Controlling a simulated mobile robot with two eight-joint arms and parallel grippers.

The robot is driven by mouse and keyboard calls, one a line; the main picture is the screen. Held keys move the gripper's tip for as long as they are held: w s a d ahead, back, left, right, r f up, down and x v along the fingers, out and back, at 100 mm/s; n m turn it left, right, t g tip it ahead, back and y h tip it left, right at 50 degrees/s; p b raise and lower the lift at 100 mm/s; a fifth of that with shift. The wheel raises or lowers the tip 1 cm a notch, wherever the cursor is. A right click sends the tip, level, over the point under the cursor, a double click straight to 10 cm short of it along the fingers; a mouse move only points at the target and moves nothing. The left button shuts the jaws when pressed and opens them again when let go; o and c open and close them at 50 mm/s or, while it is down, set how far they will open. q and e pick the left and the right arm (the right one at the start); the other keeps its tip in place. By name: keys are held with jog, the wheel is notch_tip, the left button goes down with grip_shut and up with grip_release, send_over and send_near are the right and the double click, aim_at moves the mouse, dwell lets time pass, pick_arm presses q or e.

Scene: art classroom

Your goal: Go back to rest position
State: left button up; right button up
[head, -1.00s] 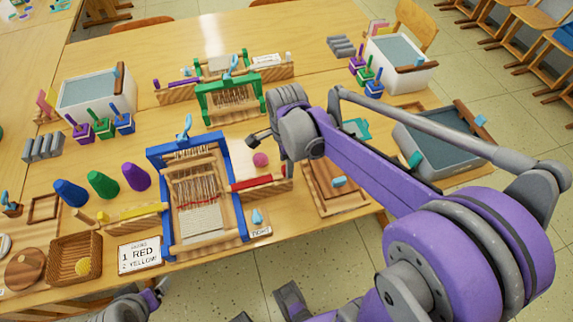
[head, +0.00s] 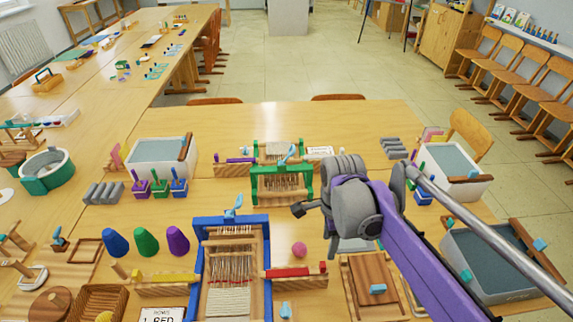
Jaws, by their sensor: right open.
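My right arm comes in from the right edge, over the table. Its gripper (head: 303,209) hangs above the tabletop, beside the green loom frame (head: 284,184) and above the pink ball (head: 299,249). The gripper is open, with nothing seen between its fingers. The blue loom frame (head: 205,275) with red threads stands in front of it, to its lower left. My left gripper is not in this view.
Blue, green and purple cones (head: 146,241) stand left of the blue loom. Water tubs stand at the left (head: 140,150) and right (head: 490,285). A wooden board (head: 370,300) lies below my right arm. The table's far part (head: 300,120) is clear.

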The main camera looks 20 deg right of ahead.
jog(key=s+a+f+n+t+p, duration=0.1)
jog(key=s+n, duration=0.4)
jog(key=n, duration=0.5)
jog(key=s+a+f+n+t+p, duration=0.1)
jog(key=s+a+n+t+p, duration=0.2)
jog(key=n, duration=0.8)
jog(key=s+a+t, duration=0.1)
jog(key=s+a, duration=0.1)
jog(key=a, duration=0.1)
jog(key=shift+a+f, duration=0.15)
jog(key=shift+f, duration=0.1)
jog(key=shift+c, duration=0.3)
